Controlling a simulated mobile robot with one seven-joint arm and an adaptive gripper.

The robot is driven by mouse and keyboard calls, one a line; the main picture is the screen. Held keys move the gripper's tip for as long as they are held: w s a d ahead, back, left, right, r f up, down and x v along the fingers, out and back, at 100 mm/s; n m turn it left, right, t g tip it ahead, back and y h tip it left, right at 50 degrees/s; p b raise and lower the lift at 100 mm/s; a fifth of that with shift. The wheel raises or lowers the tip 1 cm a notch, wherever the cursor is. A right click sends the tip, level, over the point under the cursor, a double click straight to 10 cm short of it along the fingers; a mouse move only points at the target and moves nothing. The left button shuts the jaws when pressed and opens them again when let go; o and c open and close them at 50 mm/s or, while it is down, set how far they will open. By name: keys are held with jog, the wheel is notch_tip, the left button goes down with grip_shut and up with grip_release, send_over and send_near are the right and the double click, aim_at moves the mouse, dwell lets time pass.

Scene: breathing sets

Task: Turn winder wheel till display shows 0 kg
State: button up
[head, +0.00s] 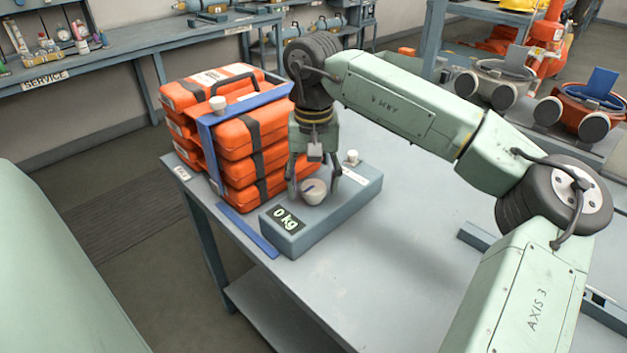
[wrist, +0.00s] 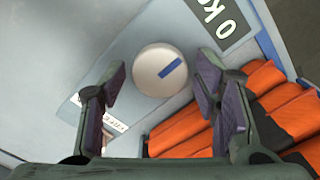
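The winder wheel (head: 314,191) is a pale round knob with a blue mark, on top of a grey-blue box (head: 335,215). The display (head: 286,219) on the box's end reads "0 kg"; part of it shows in the wrist view (wrist: 222,18). My gripper (head: 314,192) is over the box with its fingers on either side of the wheel. In the wrist view the wheel (wrist: 160,71) lies just beyond the open fingertips, with a visible gap on each side. My gripper is open and holds nothing.
Stacked orange cases (head: 245,145) with blue straps stand close behind and left of the box. A small white knob (head: 352,157) sits at the box's far end. A blue strip (head: 247,230) lies along the table edge.

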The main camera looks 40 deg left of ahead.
aim_at(313, 187)
jog(key=shift+o, duration=0.2)
notch_tip(313, 187, up, 12)
dwell(0.6)
jog(key=shift+s, duration=0.1)
dwell(0.4)
